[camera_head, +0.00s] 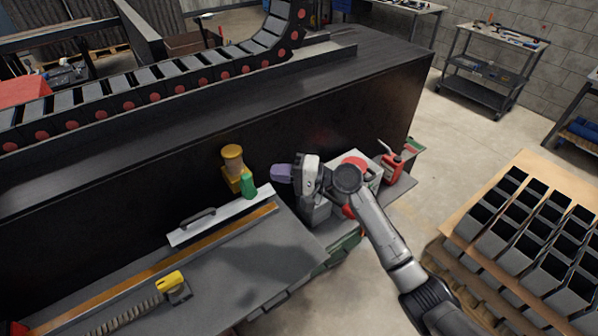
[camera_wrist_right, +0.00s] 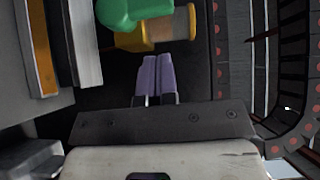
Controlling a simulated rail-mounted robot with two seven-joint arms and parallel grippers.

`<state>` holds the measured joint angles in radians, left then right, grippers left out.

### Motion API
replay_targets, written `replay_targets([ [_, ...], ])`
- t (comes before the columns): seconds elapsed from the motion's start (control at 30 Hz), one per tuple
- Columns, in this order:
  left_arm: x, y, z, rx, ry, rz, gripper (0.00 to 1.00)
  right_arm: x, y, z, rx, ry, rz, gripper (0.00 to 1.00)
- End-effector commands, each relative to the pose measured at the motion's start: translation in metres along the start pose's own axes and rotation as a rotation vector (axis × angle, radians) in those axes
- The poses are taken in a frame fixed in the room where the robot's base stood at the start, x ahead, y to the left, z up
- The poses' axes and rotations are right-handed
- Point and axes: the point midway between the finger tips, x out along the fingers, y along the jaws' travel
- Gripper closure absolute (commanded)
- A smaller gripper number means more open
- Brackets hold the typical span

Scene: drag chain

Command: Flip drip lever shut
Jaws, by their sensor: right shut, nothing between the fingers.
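A yellow oiler-like fitting (camera_head: 233,165) stands at the back edge of the grey bench, against the dark side of the conveyor bed. A green part (camera_head: 248,185) sits at its front right. In the right wrist view the green part (camera_wrist_right: 128,12) overlaps the yellow body (camera_wrist_right: 150,38) at the top. I cannot tell which part is the drip lever or how it is set. My right gripper (camera_head: 274,171) has purple fingers, shut and empty, just right of the fitting. In the wrist view its fingertips (camera_wrist_right: 154,58) lie just below the yellow body. My left gripper is out of view.
A straight bar with a handle (camera_head: 225,214) lies in front of the fitting. A yellow tool (camera_head: 170,283) lies on the bench. A red oil can (camera_head: 392,167) stands right of my arm. The drag chain (camera_head: 180,83) runs behind. A pallet of grey boxes (camera_head: 540,240) is right.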

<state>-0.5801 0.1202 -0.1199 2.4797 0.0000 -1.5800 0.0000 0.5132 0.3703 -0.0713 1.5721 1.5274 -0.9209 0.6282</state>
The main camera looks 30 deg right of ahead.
Motion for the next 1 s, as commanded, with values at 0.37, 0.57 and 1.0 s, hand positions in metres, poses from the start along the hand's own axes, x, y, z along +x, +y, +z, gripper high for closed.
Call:
replay_targets([
  [0.37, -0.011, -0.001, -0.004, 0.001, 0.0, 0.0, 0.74, 0.027, 0.0, 0.026, 0.0, 0.0, 0.0, 1.0],
  [0.57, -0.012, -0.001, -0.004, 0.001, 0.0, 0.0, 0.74, 0.03, 0.001, 0.029, -0.001, 0.001, 0.001, 1.0],
  [1.0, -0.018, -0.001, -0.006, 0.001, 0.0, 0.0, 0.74, 0.03, -0.003, 0.029, -0.017, 0.001, 0.017, 1.0],
])
